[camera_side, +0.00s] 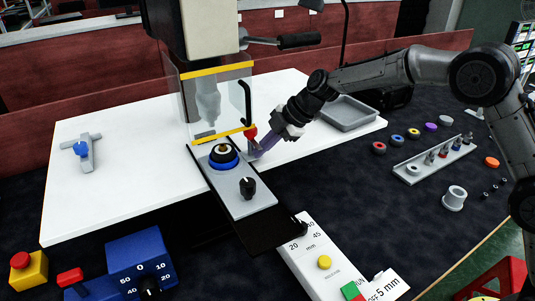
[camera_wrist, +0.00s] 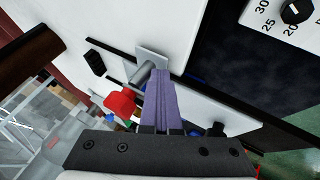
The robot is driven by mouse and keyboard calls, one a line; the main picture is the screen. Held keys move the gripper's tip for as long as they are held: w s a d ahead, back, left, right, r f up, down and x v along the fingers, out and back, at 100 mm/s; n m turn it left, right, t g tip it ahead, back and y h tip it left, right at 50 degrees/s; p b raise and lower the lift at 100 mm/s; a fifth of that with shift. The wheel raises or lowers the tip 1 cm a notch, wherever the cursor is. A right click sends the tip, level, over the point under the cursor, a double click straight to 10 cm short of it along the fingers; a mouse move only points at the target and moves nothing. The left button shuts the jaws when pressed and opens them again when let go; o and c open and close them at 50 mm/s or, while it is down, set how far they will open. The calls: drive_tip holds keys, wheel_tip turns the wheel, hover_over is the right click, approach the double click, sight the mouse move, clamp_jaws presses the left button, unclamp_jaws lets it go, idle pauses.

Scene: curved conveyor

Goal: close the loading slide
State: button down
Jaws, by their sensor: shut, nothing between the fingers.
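The loading slide is a light grey plate (camera_side: 232,206) that sticks out from under the clear guard (camera_side: 205,105) over a dark strip. It carries a black and blue ring with a small part in it and a black knob (camera_side: 247,187). A red-knobbed handle (camera_side: 250,132) stands by the plate's back right edge; its red knob also shows in the wrist view (camera_wrist: 120,103). My gripper (camera_side: 256,153) is shut and empty, its purple fingers (camera_wrist: 160,78) pointing down close beside this handle. I cannot tell whether they touch it.
A grey tray (camera_side: 350,115) lies right of my gripper on the white table (camera_side: 110,190). Several coloured rings and a holder with small parts (camera_side: 433,160) lie on the dark mat at right. A blue dial box (camera_side: 130,268) and white control panel (camera_side: 340,262) stand in front.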

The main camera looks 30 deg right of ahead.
drive_tip(key=w, duration=0.7)
drive_tip(key=shift+w, duration=0.25)
drive_tip(key=shift+s+d, duration=0.1)
